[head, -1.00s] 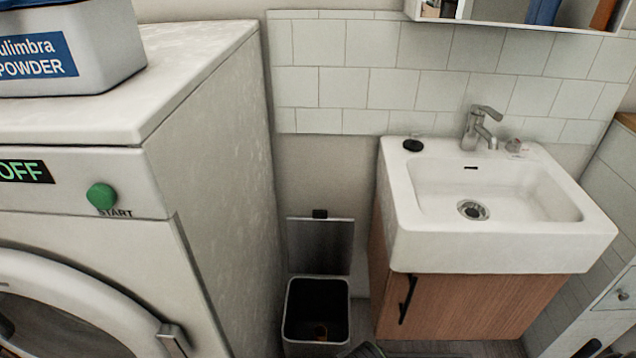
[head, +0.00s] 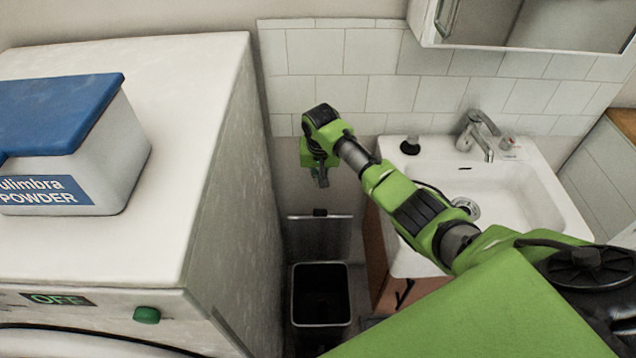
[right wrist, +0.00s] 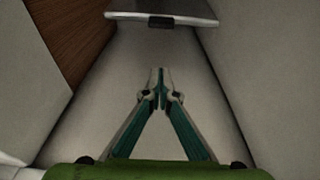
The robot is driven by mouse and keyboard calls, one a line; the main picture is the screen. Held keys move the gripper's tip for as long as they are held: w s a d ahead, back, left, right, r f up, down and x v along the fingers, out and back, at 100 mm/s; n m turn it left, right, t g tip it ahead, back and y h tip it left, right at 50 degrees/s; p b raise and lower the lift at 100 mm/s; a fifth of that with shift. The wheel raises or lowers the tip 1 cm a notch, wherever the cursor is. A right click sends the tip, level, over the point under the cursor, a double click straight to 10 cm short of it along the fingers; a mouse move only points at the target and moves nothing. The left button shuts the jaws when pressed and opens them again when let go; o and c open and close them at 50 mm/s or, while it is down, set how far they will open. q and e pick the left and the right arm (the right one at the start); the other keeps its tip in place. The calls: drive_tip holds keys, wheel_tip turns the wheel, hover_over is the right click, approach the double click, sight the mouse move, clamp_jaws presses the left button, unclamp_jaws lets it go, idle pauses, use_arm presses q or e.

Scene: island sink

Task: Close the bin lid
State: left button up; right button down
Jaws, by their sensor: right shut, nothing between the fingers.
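The bin (head: 293,300) stands on the floor between the washing machine and the sink cabinet, its dark inside showing. Its grey lid (head: 325,240) is open and stands upright at the back of the bin, with a dark tab at its top edge. My right gripper (head: 322,182) points down above the lid, near the wall, apart from it. In the right wrist view, the gripper (right wrist: 159,76) has its fingertips together with nothing between them. The edge of the lid (right wrist: 190,20) shows at the top there. My left gripper is not in view.
The washing machine (head: 215,180) walls the gap on the left, with a blue-lidded powder box (head: 60,120) on top. The white sink (head: 540,200) and its wooden cabinet (head: 375,250) close it on the right. The tiled wall (head: 390,80) is behind.

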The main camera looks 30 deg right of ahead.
wheel_tip(320, 180, down, 8)
drive_tip(key=s+a+p, duration=0.1)
drive_tip(key=s, duration=0.1)
idle(0.6)
drive_tip(key=shift+r, duration=0.1)
drive_tip(key=shift+s, duration=0.1)
